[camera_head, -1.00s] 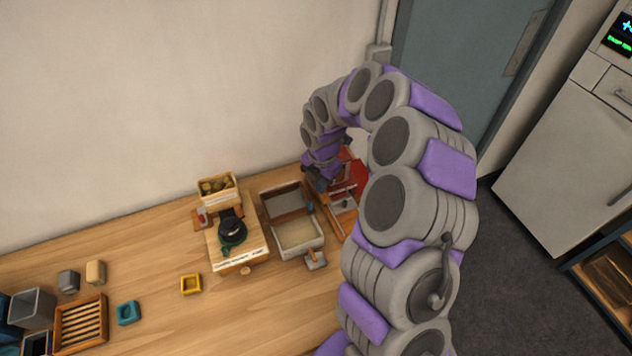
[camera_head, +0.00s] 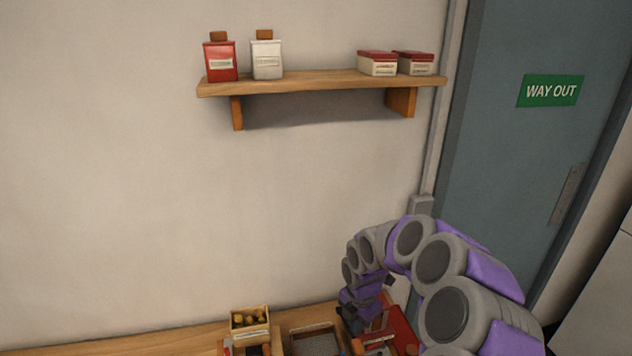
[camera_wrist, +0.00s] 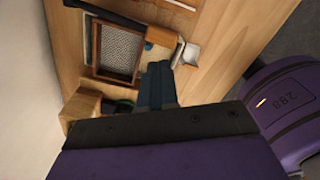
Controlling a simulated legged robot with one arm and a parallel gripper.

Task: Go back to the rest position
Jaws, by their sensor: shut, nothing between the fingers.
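My gripper (camera_wrist: 158,82) shows in the wrist view as two dark fingers pressed together, with nothing between them. It hangs over the wooden worktop (camera_wrist: 220,28), beside a wood-framed mesh tray (camera_wrist: 118,52). In the head view my arm arches over at the lower right and its end points down near a red object (camera_head: 402,328) on the worktop. The fingertips there are small and partly hidden, so contact with anything below cannot be told.
A wooden box (camera_head: 251,335) of chestnuts and the tray stand at the lower middle of the head view. A wall shelf (camera_head: 320,83) holds red and white containers. A grey-blue door (camera_head: 500,150) with a green sign is at the right.

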